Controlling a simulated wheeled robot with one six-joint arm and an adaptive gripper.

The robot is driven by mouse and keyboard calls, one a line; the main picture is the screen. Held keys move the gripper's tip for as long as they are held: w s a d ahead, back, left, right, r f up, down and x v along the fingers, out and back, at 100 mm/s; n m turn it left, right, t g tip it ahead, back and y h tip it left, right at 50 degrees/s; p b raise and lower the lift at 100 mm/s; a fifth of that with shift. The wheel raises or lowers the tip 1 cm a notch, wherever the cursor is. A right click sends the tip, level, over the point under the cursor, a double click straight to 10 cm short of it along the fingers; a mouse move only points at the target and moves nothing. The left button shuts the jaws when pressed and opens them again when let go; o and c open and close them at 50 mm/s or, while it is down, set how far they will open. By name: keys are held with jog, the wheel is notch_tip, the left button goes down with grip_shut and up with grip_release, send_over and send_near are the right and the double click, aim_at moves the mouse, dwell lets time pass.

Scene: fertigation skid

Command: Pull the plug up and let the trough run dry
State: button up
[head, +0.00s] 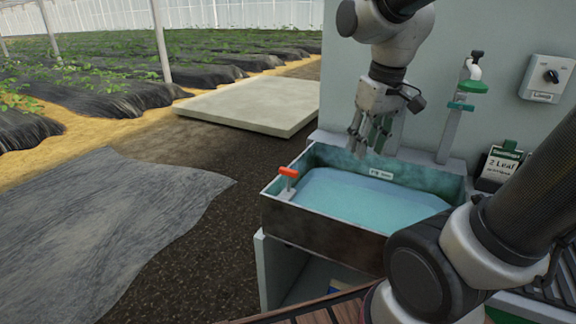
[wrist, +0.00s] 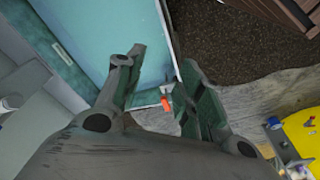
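The trough (head: 300,222) is a dark rectangular basin holding blue-green water, seen in the middle of the head view. A plug with an orange-red handle (head: 288,172) stands at its left end, and the handle also shows in the wrist view (wrist: 166,104). My gripper (head: 363,148) hangs above the back left part of the trough, fingers pointing down, to the right of the handle and apart from it. In the wrist view the fingers (wrist: 160,62) are spread with nothing held between them. The plug's lower end is hidden.
A green-handled tap (head: 473,86) stands on a post behind the trough at right. A switch box labelled Lamp (head: 547,78) is on the wall. A labelled card (head: 500,165) stands at right. A pale slab (head: 255,105) and dark ground lie left, with free room above the trough.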

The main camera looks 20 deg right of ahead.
aim_at(289, 170)
jog(key=w+a+f+n, duration=0.2)
jog(key=w+a, duration=0.1)
jog(key=w, duration=0.3)
jog(key=w+a+f+n+g, duration=0.1)
jog(key=w+a+f+n, duration=0.1)
jog(key=w, duration=0.5)
jog(key=w+a+f+n, duration=0.3)
jog(key=w+a+f, duration=0.1)
jog(key=w+a, duration=0.2)
jog(key=shift+w+f+g, duration=0.25)
jog(key=shift+w+g, duration=0.15)
jog(key=shift+w, duration=0.2)
notch_tip(289, 170, down, 7)
jog(key=shift+f, duration=0.2)
grip_shut()
